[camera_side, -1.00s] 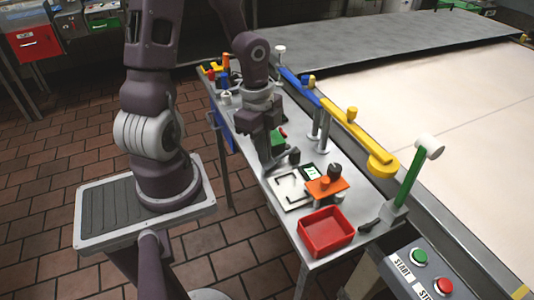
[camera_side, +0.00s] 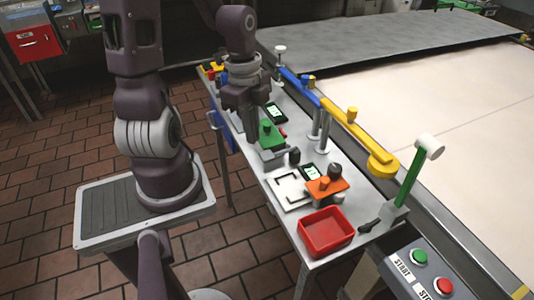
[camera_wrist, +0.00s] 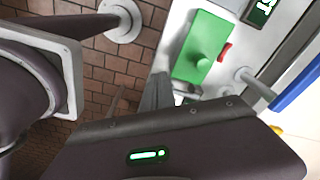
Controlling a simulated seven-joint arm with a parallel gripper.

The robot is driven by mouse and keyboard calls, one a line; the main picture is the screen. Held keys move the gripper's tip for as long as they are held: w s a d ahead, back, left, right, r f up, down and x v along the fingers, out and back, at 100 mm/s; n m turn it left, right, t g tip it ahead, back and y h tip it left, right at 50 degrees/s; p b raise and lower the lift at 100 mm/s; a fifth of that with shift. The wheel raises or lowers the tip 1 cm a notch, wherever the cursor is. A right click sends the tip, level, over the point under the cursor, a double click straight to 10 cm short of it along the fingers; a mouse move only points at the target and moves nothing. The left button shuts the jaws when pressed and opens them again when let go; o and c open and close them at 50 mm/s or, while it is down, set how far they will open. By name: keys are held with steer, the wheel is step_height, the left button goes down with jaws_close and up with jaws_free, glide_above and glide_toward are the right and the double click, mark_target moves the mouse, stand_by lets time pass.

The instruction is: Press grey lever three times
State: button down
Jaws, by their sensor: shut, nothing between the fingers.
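A grey bar with a black knob (camera_side: 294,156) at its end lies at the front edge of the green block (camera_side: 270,138); it looks like the grey lever, though I cannot be sure. In the wrist view the green block (camera_wrist: 202,48) has a round green knob, and a pale grey part (camera_wrist: 187,88) shows at its lower end, partly hidden by my gripper. My gripper (camera_side: 252,138) is shut and empty, just left of the green block in the side view. Its fingers (camera_wrist: 158,88) show together in the wrist view. It appears apart from the black knob.
An orange block (camera_side: 328,186) with a dark knob and a red tray (camera_side: 326,232) stand nearer on the table. Blue (camera_side: 300,86) and yellow (camera_side: 352,132) arms run along the right side. A green stick with a white end (camera_side: 415,170) rises at the near right corner.

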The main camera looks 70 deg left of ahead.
mark_target(265, 154)
step_height(265, 154, up, 7)
steer(key=shift+f, duration=0.2)
stand_by(0.5)
steer(key=shift+w+d+f, duration=0.3)
steer(key=shift+w+d, duration=0.05)
steer(key=shift+d, duration=0.2)
steer(key=shift+w+d+f, duration=0.25)
steer(key=shift+w+d, duration=0.05)
steer(key=shift+d, duration=0.25)
steer(key=shift+w+d+f, duration=0.1)
steer(key=shift+d+f, duration=0.05)
steer(key=shift+f, duration=1.6)
steer(key=shift+w+d+f, duration=0.1)
steer(key=shift+f, duration=1.6)
